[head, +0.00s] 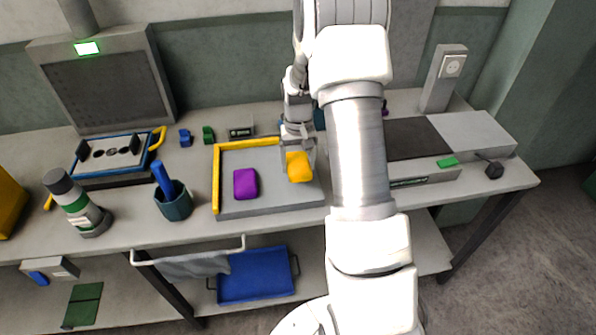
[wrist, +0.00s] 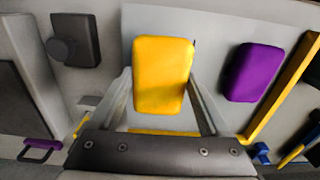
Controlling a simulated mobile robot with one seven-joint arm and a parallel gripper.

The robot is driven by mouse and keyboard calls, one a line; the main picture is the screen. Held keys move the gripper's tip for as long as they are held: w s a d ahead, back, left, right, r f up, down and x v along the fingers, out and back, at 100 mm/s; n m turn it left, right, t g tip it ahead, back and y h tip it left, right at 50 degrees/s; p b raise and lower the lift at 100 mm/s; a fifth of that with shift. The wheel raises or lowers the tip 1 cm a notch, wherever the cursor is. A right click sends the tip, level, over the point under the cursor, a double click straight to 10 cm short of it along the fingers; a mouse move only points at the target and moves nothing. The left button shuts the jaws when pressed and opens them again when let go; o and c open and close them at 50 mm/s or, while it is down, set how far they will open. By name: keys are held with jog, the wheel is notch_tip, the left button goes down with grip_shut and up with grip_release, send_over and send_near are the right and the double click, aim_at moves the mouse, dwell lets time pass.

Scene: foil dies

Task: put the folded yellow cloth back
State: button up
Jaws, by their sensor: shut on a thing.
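The folded yellow cloth (head: 299,167) is a small rounded block at the right side of a grey tray (head: 265,209) on the bench. It also shows in the wrist view (wrist: 163,75), between the two fingers. My gripper (head: 298,153) points down and is shut on the yellow cloth. In the wrist view my gripper (wrist: 168,105) has one finger on each side of it. I cannot tell whether the cloth touches the tray floor. A folded purple cloth (head: 245,183) lies in the tray to the left, apart from the gripper; it shows at the right in the wrist view (wrist: 255,72).
The tray has yellow strips (head: 216,180) along its left and back edges. A teal cup (head: 174,203) and a bottle (head: 78,203) stand to its left. A blue bin (head: 255,277) sits below.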

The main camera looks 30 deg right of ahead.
jog(key=shift+w+f, duration=0.1)
jog(key=shift+f, duration=1.9)
jog(key=shift+f, duration=0.25)
jog(key=o, duration=1)
jog(key=shift+r, duration=0.1)
